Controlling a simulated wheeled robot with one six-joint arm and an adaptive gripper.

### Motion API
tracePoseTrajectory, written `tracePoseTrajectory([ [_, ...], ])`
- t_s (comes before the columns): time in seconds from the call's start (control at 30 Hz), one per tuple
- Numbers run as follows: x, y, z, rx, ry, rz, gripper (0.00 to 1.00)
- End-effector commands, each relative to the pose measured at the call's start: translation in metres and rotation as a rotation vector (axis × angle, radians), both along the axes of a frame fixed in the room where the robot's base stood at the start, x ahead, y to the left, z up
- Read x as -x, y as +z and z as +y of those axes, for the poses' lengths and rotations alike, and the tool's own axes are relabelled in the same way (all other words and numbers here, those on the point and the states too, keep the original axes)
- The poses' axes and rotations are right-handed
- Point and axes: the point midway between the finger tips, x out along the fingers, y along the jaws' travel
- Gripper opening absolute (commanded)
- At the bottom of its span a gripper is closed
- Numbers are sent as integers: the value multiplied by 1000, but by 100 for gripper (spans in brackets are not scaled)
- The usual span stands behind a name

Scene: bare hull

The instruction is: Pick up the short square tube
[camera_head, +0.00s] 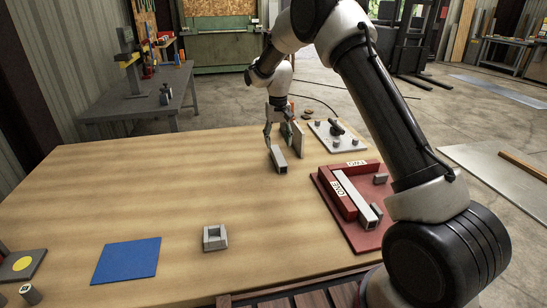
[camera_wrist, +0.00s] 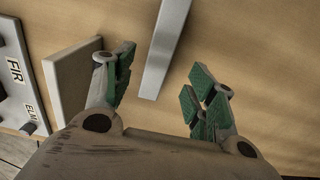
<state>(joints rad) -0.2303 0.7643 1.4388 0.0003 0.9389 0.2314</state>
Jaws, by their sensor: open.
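The short square tube (camera_head: 278,159) is light grey and lies on the wooden table. Its open end faces the head camera. In the wrist view the tube (camera_wrist: 164,45) runs up from between my fingers, closer to the left finger. My gripper (camera_head: 280,137) points down just behind and over the tube's far part. In the wrist view my gripper (camera_wrist: 162,80) is open, with green pads apart and nothing held. I cannot tell how far the fingertips are above the table.
A grey plate (camera_head: 298,140) stands close to the right of my gripper. Behind it lies a labelled pale board (camera_head: 322,128) with knobs. A red fixture (camera_head: 328,184) holds a longer square tube (camera_head: 356,203).

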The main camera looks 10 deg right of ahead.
Motion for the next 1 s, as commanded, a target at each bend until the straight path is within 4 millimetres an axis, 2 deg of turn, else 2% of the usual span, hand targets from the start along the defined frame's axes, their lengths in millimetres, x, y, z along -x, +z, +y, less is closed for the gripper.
tracePoseTrajectory([
  [0.27, 3, -29, -1, 1, 1, 2, 56],
  [0.5, 5, -65, -1, 0, 1, 1, 56],
  [0.73, 4, -68, -1, 0, 1, -1, 56],
  [0.77, 4, -68, -1, 0, 1, -1, 53],
  [1.0, 4, -68, -1, 0, 1, -1, 9],
])
